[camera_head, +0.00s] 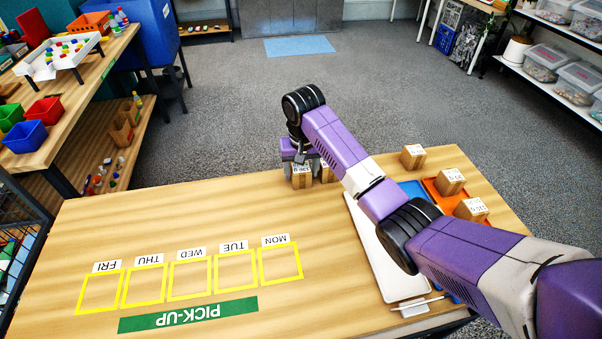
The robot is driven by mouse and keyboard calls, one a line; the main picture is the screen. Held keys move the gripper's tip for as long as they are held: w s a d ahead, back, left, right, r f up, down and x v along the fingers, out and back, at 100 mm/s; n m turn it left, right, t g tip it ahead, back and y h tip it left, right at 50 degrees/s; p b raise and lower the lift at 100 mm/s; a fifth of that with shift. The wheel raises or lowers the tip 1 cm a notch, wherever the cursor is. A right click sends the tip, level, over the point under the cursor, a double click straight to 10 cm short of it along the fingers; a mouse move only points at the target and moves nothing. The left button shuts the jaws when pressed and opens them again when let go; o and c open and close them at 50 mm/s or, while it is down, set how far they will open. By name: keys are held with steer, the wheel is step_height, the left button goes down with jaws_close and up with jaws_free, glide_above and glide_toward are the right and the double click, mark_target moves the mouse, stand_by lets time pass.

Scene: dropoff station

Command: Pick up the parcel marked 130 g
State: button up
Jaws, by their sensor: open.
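Two small brown parcels with white labels stand close together on the wooden table, below the end of my purple arm. The left parcel (302,180) has an upside-down label that seems to read 130 g, though it is small and partly covered. The right parcel (327,175) is mostly hidden behind my arm. My gripper (301,160) points down at the left parcel, with its fingers at or just above the parcel's top. It is open; I cannot tell whether it touches the parcel.
Another parcel (412,159) stands at the back right. Two more parcels, (449,186) and (470,212), are by an orange tray (432,188). A white board (370,247) lies under my arm. Yellow weekday squares (191,293) and a green PICK-UP strip (150,322) mark the clear left side.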

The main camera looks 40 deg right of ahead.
steer(key=shift+f, duration=0.7)
steer(key=shift+w, duration=0.1)
steer(key=c, duration=1.2)
steer(key=shift+r, duration=0.1)
